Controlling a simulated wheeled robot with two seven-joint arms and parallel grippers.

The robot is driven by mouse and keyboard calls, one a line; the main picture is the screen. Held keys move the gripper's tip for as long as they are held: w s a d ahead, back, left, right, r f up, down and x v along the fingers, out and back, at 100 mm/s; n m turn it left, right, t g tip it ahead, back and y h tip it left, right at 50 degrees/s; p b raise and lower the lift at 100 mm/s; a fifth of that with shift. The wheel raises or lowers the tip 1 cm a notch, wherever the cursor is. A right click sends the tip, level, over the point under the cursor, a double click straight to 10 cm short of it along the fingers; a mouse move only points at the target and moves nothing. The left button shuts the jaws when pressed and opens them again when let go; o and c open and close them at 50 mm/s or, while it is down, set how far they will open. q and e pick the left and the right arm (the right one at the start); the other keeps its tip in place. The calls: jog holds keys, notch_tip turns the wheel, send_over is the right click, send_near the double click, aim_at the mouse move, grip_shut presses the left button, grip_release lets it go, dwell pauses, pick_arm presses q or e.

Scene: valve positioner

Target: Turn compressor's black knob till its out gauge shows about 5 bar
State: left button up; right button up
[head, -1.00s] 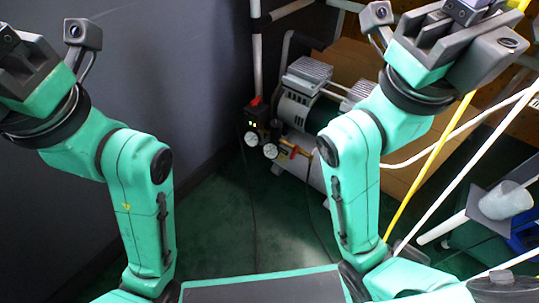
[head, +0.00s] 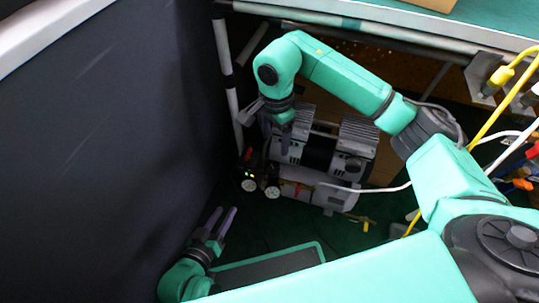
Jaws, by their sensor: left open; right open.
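The compressor (head: 318,150), grey and silver with two finned heads, stands on the floor beyond my arms. At its left front are two small white-faced gauges, a left one (head: 249,185) and a right one (head: 272,191). Their needles are too small to read, and I cannot tell which is the out gauge. A dark block with small green lights (head: 247,171) sits just above them; I cannot pick out the black knob on it. My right gripper (head: 276,142) is open, pointing down above and right of the gauges. My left gripper (head: 222,216) is open and empty, lower left of the gauges.
A dark wall panel (head: 100,150) closes off the left side. A green-topped bench (head: 480,22) with a metal frame crosses the top right. White and yellow hoses (head: 487,125) run at the right. Dark green floor (head: 300,225) is free in front of the compressor.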

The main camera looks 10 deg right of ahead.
aim_at(274, 169)
notch_tip(274, 169, down, 13)
jog(key=b, duration=0.4)
jog(key=shift+s+a+r, duration=0.1)
jog(key=shift+f, duration=0.5)
pick_arm(q)
jog(key=shift+n+t, duration=0.3)
jog(key=shift+t, duration=0.3)
notch_tip(274, 169, down, 5)
pick_arm(e)
jog(key=shift+r, duration=0.1)
grip_shut()
